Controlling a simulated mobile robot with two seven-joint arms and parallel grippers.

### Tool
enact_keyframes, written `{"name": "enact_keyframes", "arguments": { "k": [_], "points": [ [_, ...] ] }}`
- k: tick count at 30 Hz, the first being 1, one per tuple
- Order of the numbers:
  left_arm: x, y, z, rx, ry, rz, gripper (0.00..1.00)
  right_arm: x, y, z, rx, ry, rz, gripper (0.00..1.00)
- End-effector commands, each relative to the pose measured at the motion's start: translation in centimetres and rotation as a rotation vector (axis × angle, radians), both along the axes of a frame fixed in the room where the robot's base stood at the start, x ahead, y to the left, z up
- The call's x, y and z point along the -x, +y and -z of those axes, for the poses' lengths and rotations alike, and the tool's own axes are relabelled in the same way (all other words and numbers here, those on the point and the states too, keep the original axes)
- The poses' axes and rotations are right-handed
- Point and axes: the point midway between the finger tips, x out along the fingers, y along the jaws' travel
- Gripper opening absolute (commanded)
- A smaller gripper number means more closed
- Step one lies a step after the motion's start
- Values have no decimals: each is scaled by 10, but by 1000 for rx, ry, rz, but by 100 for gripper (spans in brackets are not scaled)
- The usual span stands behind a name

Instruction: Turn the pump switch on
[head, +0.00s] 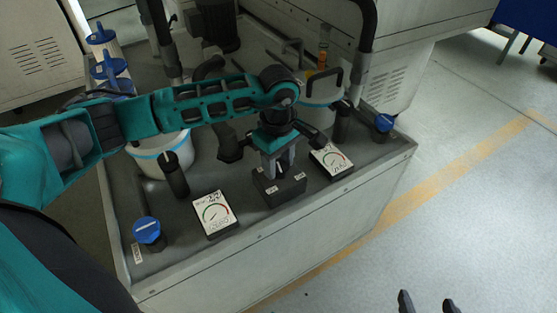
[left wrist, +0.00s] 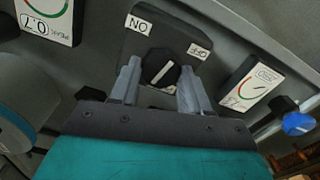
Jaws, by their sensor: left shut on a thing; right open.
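The pump switch is a dark box (head: 292,191) on the machine's deck, between two gauges. In the left wrist view its round black knob (left wrist: 158,66) carries a white line slanting up to the right. An ON label (left wrist: 138,25) is above left of the knob and an OFF label (left wrist: 198,51) to its right; exactly where the line points is hard to tell. My left gripper (head: 279,172) reaches down over the box. In the left wrist view its fingers (left wrist: 158,84) stand on both sides of the knob, shut on it. My right gripper (head: 428,302) is open and empty, low over the floor.
Gauges stand left (head: 214,213) and right (head: 331,160) of the switch. Blue-capped knobs are at the deck's front left (head: 147,230) and right (head: 384,123). A white canister (head: 150,162), pipes and a handle crowd the deck behind. The floor (head: 480,200) on the right is clear.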

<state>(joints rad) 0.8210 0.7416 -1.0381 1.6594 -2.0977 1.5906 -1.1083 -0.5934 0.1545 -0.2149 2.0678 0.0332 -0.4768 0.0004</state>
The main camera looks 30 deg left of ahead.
Motion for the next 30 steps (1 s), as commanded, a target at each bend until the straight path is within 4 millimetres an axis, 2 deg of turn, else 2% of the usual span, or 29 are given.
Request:
{"name": "enact_keyframes", "arguments": {
  "k": [18,30],
  "points": [
    [1,0,-1,0,1,-555,16,0,0,-4,0,-1,0,80],
    [2,0,0,0,1,-748,16,-1,1,-7,-6,-2,3,80]
  ]
}}
